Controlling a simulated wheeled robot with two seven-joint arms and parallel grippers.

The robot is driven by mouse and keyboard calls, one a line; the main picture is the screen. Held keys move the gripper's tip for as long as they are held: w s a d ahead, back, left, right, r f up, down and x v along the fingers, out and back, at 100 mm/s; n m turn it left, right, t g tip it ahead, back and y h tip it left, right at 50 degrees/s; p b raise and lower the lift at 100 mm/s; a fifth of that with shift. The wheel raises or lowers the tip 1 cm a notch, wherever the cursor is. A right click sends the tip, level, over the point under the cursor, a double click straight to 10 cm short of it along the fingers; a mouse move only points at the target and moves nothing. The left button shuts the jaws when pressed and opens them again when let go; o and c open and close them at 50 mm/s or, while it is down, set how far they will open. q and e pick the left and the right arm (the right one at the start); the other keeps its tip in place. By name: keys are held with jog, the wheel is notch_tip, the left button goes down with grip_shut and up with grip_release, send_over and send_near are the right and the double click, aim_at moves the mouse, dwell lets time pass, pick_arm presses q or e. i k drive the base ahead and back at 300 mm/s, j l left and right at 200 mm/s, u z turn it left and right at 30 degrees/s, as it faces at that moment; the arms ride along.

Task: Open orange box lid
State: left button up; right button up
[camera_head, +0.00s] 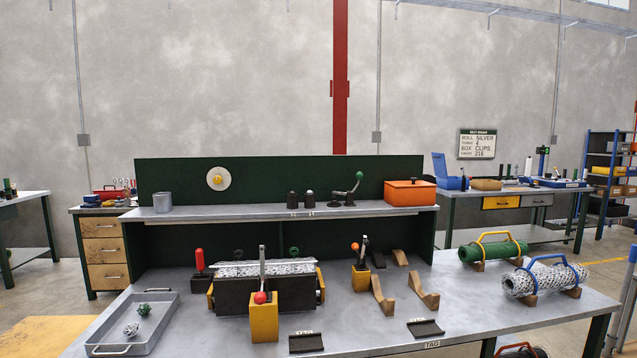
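The orange box (410,196) stands on the right end of the raised shelf, at the back of the workbench. Its lid (410,184) lies flat on top and looks closed, with a small dark knob or latch on the front. Neither of my grippers shows in the head view, so nothing touches the box. The inside of the box is hidden.
The raised shelf (250,213) also holds a grey cup (162,202), dark cylinders and a green-knobbed lever tool (347,190).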

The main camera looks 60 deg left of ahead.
aim_at(413, 182)
jog(key=u, duration=1.2)
jog(key=i+l+u, duration=0.15)
jog(key=i+l, duration=0.75)
